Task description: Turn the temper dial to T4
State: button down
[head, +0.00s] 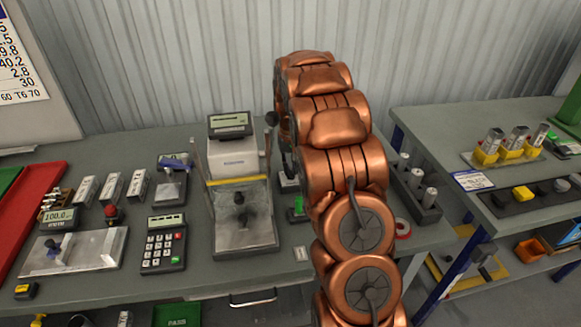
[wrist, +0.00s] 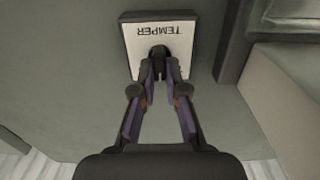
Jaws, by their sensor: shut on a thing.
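The temper dial's pale plate (wrist: 138,36) is at the top of the wrist view, with the word TEMPER upside down on it. Its dark knob (wrist: 160,51) is in the middle of the plate. My gripper (wrist: 160,74) is shut on the knob, one finger on each side. The fingers cover part of the plate, and I cannot read any mark or the setting the knob points to. In the head view my copper arm stands in front of the middle of the bench, and my gripper is hidden behind it.
A tester with a clear guard (head: 240,190) stands left of my arm on the grey bench (head: 195,265). A calculator-like keypad (head: 164,245) is further left. A dark rack with metal cylinders (head: 415,195) is close on my arm's right. A second table (head: 440,125) stands at the right.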

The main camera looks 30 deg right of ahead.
jog(key=shift+f+b, duration=0.1)
jog(key=shift+b, duration=0.3)
jog(key=shift+a+f+n+b, duration=0.1)
jog(key=shift+f+n+b, duration=0.05)
jog(key=shift+n+b, duration=0.6)
jog(key=shift+w+n+b, duration=0.1)
jog(key=shift+n+b, duration=0.55)
jog(key=shift+b, duration=0.3)
jog(key=n+b, duration=0.2)
jog(key=n, duration=0.1)
jog(key=shift+a+b, duration=0.15)
jog(key=shift+b, duration=0.2)
jog(key=shift+r+n+b, duration=0.2)
jog(key=shift+n+b, duration=0.55)
jog(key=shift+n, duration=0.75)
jog(key=c, duration=1.2)
grip_release()
